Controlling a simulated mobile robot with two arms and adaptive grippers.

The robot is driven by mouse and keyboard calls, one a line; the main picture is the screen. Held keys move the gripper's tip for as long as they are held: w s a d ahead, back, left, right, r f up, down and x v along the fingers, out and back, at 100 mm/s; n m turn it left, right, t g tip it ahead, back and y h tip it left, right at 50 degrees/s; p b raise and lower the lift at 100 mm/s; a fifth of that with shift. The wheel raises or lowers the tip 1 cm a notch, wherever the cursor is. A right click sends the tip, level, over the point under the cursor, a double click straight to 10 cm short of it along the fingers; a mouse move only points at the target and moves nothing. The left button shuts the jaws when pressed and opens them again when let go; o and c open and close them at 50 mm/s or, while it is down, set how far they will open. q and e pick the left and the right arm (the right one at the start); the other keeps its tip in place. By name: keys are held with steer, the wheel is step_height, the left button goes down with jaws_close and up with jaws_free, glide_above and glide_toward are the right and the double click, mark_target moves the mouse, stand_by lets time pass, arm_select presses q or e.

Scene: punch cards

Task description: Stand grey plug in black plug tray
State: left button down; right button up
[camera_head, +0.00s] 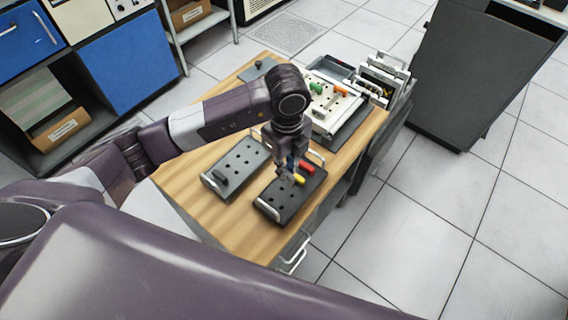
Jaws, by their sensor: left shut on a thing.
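The black plug tray (268,211) lies near the table's front edge, with rows of holes and metal handles. A red plug (306,166) and a yellow plug (299,179) are at its far right part. My left gripper (286,177) points down over the tray's middle, left of the yellow plug. It is shut on a small grey thing, seemingly the grey plug, mostly hidden by the fingers. I cannot tell whether its lower end is in a hole. My right gripper is not in view.
A dark grey tray (245,158) with holes and a black plug (221,176) lies to the left. A pale board (326,121) with green and orange plugs stands behind, beside a metal rack (383,78). Bare wood (205,210) lies left of the trays.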

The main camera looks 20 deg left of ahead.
arm_select(q)
steer(key=shift+d+f+n, duration=0.1)
steer(key=shift+f+n, duration=0.25)
steer(key=shift+n, duration=0.45)
step_height(320, 180, down, 4)
steer(key=b, duration=0.3)
steer(key=shift+f, duration=0.1)
steer(key=shift+f+b, duration=0.4)
steer(key=shift+b, duration=0.05)
steer(key=shift+f+b, duration=0.7)
steer(key=shift+f, duration=0.2)
steer(key=shift+f+b, duration=0.3)
steer(key=shift+f, duration=0.15)
stand_by(0.6)
steer(key=c, duration=1.9)
jaws_free()
